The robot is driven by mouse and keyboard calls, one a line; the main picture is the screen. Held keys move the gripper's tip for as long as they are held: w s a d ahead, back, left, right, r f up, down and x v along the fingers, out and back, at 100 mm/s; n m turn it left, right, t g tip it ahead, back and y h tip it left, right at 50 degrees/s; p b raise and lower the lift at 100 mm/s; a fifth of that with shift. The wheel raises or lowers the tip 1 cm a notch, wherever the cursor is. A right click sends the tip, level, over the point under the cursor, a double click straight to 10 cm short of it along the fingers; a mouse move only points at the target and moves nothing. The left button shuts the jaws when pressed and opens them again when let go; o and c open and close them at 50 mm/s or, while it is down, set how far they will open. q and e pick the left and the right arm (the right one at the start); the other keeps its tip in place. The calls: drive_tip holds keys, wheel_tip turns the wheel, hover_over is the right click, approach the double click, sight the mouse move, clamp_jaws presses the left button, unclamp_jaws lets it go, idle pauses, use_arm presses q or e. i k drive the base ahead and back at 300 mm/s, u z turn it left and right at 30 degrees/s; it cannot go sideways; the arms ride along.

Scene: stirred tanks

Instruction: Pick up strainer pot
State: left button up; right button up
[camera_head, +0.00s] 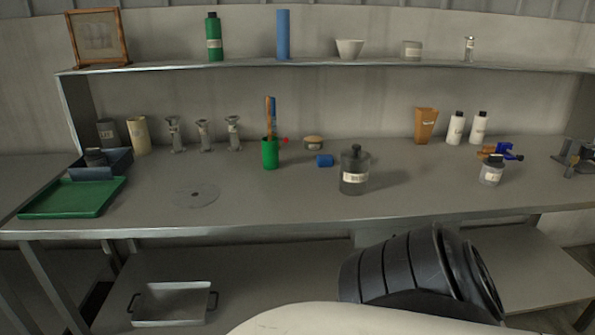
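Nothing in view is plainly marked as the strainer pot. The most pot-like thing is a shallow, open metal pan (172,322) with a dark handle at each end, on the lower shelf at the bottom left. I cannot tell whether it has strainer holes. A dark, lidded, labelled jar (354,187) stands upright on the worktop, right of the middle. Neither my left nor my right gripper is in view.
The worktop (260,205) holds a green tray (72,198), a flat grey disc (196,195), a green cup with tools (270,155) and a small labelled jar (491,172). A raised shelf (320,64) runs along the back. The worktop's front middle is clear.

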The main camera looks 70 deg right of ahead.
sight(352, 181)
drive_tip(key=z, duration=0.65)
drive_tip(key=i, duration=1.1)
drive_tip(key=z, duration=1.15)
